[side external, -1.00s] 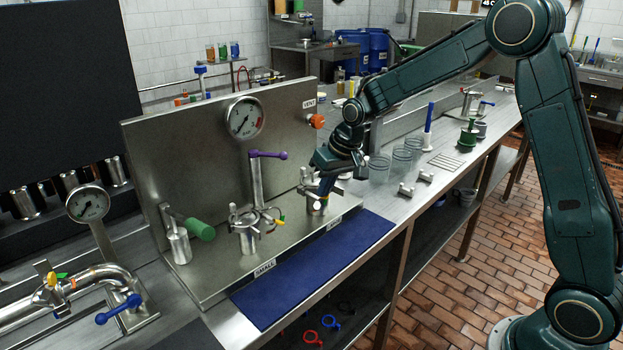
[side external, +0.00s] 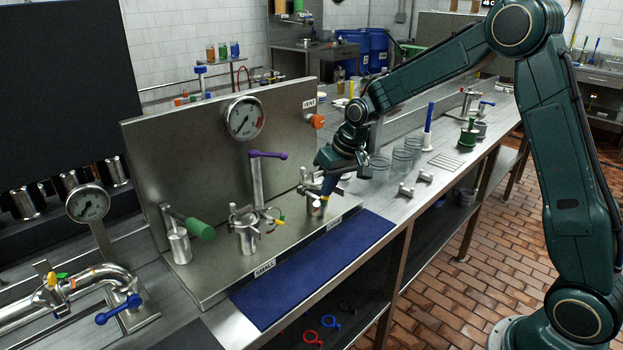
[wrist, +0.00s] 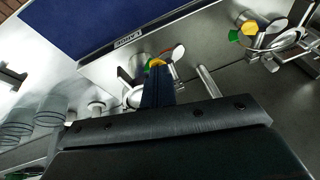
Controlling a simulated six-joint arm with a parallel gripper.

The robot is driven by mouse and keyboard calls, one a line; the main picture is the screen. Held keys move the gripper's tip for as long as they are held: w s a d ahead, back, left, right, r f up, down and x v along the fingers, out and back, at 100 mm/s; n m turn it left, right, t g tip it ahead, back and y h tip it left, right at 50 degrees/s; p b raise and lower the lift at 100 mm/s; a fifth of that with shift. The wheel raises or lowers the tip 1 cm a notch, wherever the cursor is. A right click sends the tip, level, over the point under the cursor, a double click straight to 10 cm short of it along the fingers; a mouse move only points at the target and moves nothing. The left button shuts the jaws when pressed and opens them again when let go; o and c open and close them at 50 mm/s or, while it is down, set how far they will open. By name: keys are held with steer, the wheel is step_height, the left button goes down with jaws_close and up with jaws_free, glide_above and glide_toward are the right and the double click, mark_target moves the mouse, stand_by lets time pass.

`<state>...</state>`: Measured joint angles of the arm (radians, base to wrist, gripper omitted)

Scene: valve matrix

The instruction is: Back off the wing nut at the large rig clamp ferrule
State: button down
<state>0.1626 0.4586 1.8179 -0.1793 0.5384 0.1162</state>
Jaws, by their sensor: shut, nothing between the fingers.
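The rig carries two clamped ferrules. The right one (side external: 316,207) stands under my gripper (side external: 327,192), partly covered by it; the left one (side external: 246,232) has a ring clamp with a yellow and green wing nut (side external: 278,221). In the wrist view my gripper (wrist: 157,72) is shut, with nothing between its dark blue fingers. They overlap the near clamp, where a yellow wing nut (wrist: 155,62) and a bit of green show just past the tips. Contact cannot be told. The other clamp's yellow and green wing nut (wrist: 241,31) lies to the upper right.
The upright steel panel (side external: 180,160) with a gauge (side external: 244,118) stands behind the ferrules. A purple-handled valve (side external: 267,155) rises between them, and a green handle (side external: 200,229) sits at left. A blue mat (side external: 310,270) lies clear in front. Clear beakers (side external: 402,160) stand to the right.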

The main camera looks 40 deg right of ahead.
mark_target(325, 200)
steer(key=shift+a+f, duration=0.1)
steer(key=shift+a+f, duration=0.25)
steer(key=shift+a, duration=0.4)
steer(key=shift+r, duration=0.1)
steer(key=shift+r, duration=0.5)
step_height(325, 200, up, 3)
steer(key=shift+d+r, duration=0.1)
steer(key=shift+d, duration=0.05)
steer(key=s+d+r, duration=0.3)
steer(key=d+r, duration=0.3)
steer(key=d, duration=0.1)
steer(key=shift+r, duration=0.15)
steer(key=shift+a, duration=0.15)
